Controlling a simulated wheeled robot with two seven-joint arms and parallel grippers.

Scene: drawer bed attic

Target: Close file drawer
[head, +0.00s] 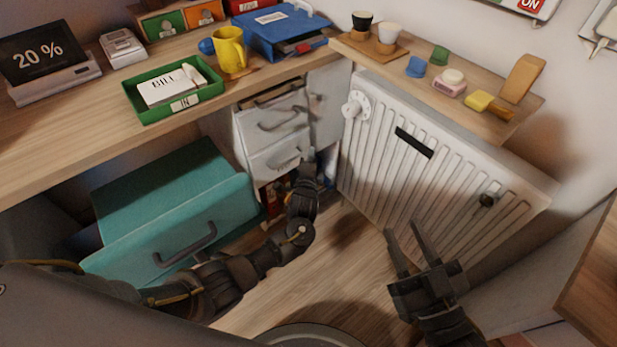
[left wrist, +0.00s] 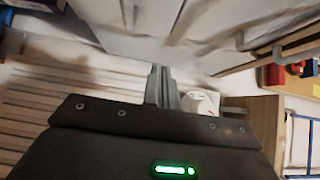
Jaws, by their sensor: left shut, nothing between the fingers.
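A white drawer unit (head: 272,140) stands under the desk, with grey handles on its fronts. A dark gap shows above its top front. Colourful items show in an opening low in the unit. A teal drawer (head: 180,215) with a grey handle stands out from under the desk at left. I cannot tell which is the file drawer. My left gripper (head: 308,158) is shut and empty at the right side of the white fronts; contact is unclear. In the left wrist view its closed fingers (left wrist: 162,85) point at blurred white surfaces. My right gripper (head: 408,240) is open and empty before the radiator.
A white radiator (head: 430,165) stands at right under a wooden shelf (head: 450,85) with small items. The desk (head: 60,140) bears a green tray (head: 190,108), yellow mug (head: 230,52) and blue binder (head: 285,30). Wooden floor (head: 330,260) is clear between my arms.

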